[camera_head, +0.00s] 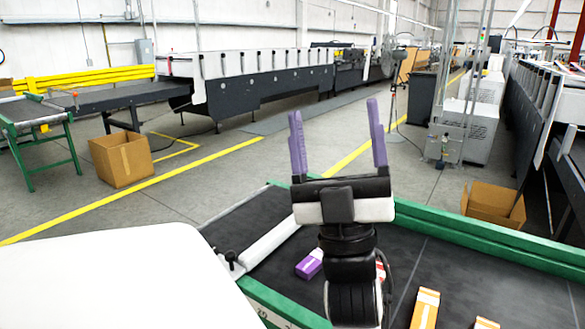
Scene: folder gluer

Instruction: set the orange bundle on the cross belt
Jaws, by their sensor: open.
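An orange bundle (425,308) with a white band lies on the black belt (470,285) with green side rails, at the lower right. A second orange piece (486,323) lies to its right, cut off by the bottom edge. A purple bundle (310,264) with a white band lies on the same belt, left of my arm. Something red and white (380,271) is mostly hidden behind my arm. My gripper (334,107) has its purple fingers spread wide, with nothing between them, pointing up in the picture. I cannot tell which belt is the cross belt.
A green-framed table with a dark top (28,108) stands at the far left. Cardboard boxes stand on the floor at left (122,160) and right (493,206). A long machine (250,80) runs across the back. Floor between is clear.

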